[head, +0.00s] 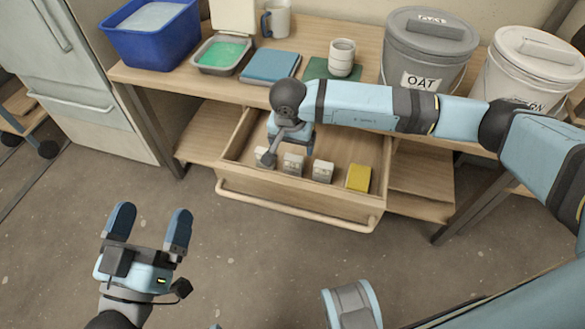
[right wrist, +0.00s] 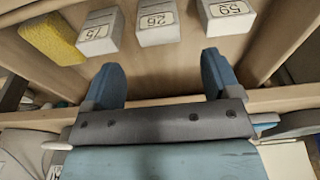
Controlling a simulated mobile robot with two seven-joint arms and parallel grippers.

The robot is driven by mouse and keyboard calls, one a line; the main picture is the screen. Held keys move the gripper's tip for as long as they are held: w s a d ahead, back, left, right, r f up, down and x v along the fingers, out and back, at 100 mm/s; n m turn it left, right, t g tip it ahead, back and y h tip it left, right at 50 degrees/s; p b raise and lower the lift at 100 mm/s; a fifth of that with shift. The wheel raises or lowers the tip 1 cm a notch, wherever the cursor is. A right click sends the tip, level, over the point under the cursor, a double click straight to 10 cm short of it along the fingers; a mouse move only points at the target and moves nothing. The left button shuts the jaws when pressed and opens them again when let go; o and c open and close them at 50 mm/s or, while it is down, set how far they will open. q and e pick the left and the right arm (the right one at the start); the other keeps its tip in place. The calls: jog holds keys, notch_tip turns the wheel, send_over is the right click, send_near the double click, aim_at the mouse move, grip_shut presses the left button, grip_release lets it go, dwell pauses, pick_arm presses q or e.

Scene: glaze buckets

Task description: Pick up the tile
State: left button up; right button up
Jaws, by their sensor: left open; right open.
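Several small white numbered blocks, which look like the tiles, stand in a row in the open drawer: a left one (head: 262,157), a middle one (head: 293,163) and a right one (head: 322,171). The right wrist view shows them at its top edge: one (right wrist: 100,32), a middle one (right wrist: 157,24) and one at right (right wrist: 228,14). My right gripper (right wrist: 162,75) is open and empty beside the row, fingers apart and touching no block. In the head view its hand is over the drawer, its fingertips partly hidden. My left gripper (head: 150,219) is open and empty above the floor.
A yellow sponge (head: 358,178) lies at the drawer's (head: 300,200) right end. The table (head: 315,40) above holds a blue tub (head: 150,45), a green-filled tray (head: 220,54), a blue slab (head: 270,66), cups (head: 342,57) and two lidded buckets (head: 425,50).

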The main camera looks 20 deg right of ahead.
aim_at(293, 158)
notch_tip(293, 158, down, 3)
jog(key=shift+w+f+b, duration=0.1)
jog(key=shift+w+b, duration=0.05)
jog(key=shift+b, duration=0.15)
jog(key=f+b, duration=0.2)
jog(key=f, duration=0.2)
jog(key=shift+d+f, duration=0.2)
jog(key=shift+w+f, duration=0.15)
jog(key=shift+f, duration=0.25)
pick_arm(q)
jog(key=shift+g, duration=0.8)
jog(key=f, duration=0.4)
jog(key=shift+w+d, duration=0.2)
pick_arm(e)
jog(key=c, duration=1.1)
jog(key=shift+r, duration=0.1)
